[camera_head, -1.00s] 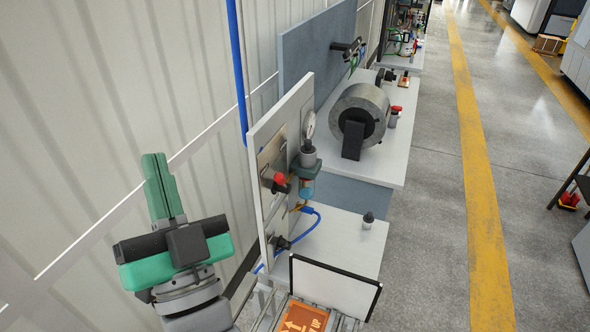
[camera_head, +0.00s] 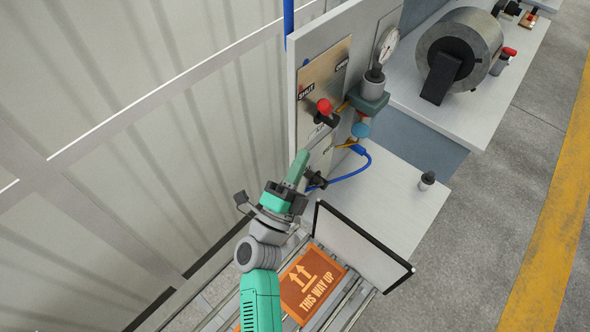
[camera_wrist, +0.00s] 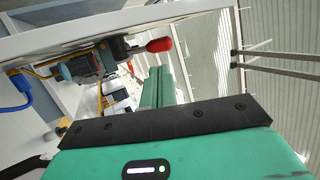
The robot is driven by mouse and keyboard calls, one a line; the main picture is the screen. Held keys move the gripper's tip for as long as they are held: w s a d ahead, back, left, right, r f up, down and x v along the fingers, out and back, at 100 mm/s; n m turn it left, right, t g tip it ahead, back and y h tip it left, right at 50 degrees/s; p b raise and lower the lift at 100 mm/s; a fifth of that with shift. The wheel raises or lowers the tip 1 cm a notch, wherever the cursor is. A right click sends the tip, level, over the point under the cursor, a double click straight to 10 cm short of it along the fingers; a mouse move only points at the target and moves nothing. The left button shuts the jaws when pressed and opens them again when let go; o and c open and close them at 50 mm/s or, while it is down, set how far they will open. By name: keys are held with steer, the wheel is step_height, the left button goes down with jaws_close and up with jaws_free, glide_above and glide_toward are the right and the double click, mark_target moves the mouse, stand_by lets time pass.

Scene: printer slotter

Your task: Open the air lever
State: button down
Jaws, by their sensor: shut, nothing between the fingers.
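The air lever, with a red knob (camera_head: 324,106) and dark body, sits on a metal plate (camera_head: 329,79) on the upright grey panel (camera_head: 374,25). The plate reads SHUT near the knob and OPEN at its upper right. In the wrist view the red knob (camera_wrist: 158,45) sticks out just beyond my fingertips. My gripper (camera_head: 302,157) has green fingers, closed together and empty, in front of the panel's lower left part, below the lever in the picture. My gripper (camera_wrist: 159,73) appears apart from the knob, though the exact depth gap is hard to tell.
A gauge (camera_head: 388,45) and regulator (camera_head: 373,84) stand right of the lever, with a blue hose (camera_head: 365,165) below. A white board with black edges (camera_head: 360,245) and an orange box (camera_head: 311,281) are near my arm. The bench (camera_head: 395,195) is mostly clear.

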mark_target(323, 114)
steer(key=x, duration=0.8)
steer(key=shift+p, duration=0.35)
steer(key=shift+d, duration=0.1)
